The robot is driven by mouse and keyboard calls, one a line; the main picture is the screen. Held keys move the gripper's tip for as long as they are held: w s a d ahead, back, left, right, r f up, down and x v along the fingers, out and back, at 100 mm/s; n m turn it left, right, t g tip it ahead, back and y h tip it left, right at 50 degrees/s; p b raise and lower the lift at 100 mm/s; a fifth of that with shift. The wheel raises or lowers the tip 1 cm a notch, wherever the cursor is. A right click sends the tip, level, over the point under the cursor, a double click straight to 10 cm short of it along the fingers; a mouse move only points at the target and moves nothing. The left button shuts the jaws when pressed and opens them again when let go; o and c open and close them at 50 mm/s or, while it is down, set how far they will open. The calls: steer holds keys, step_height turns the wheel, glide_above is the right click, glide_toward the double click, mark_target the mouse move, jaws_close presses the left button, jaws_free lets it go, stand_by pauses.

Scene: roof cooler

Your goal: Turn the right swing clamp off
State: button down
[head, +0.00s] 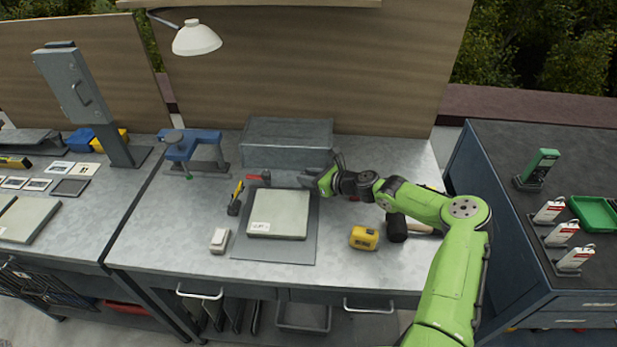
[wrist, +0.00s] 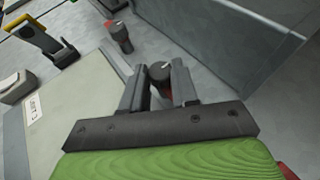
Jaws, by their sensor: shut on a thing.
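My gripper (head: 318,180) is at the far right corner of the pale square plate (head: 278,214). In the wrist view my gripper (wrist: 160,88) has its two grey fingers shut on the right swing clamp (wrist: 160,71), a dark upright cylinder with a light mark on top and a red part low down. In the head view my gripper mostly hides this clamp. The left swing clamp (head: 258,178), dark with red, stands at the plate's far left corner, apart from my gripper. It also shows in the wrist view (wrist: 120,38).
A grey box (head: 288,142) stands close behind the clamps. A yellow-handled tool (head: 236,197) lies left of the plate, and a white block (head: 220,240) near its front left corner. A yellow tape measure (head: 364,238) and a mallet (head: 397,228) lie to the right, below my arm.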

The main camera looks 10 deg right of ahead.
steer(key=shift+n+y, duration=0.3)
steer(key=c, duration=0.8)
jaws_free()
steer(key=shift+c, duration=0.2)
steer(key=p+v, duration=0.2)
steer(key=v, duration=1.3)
steer(key=shift+s+d+r, duration=0.15)
steer(key=shift+d+r, duration=0.15)
steer(key=shift+a, duration=0.1)
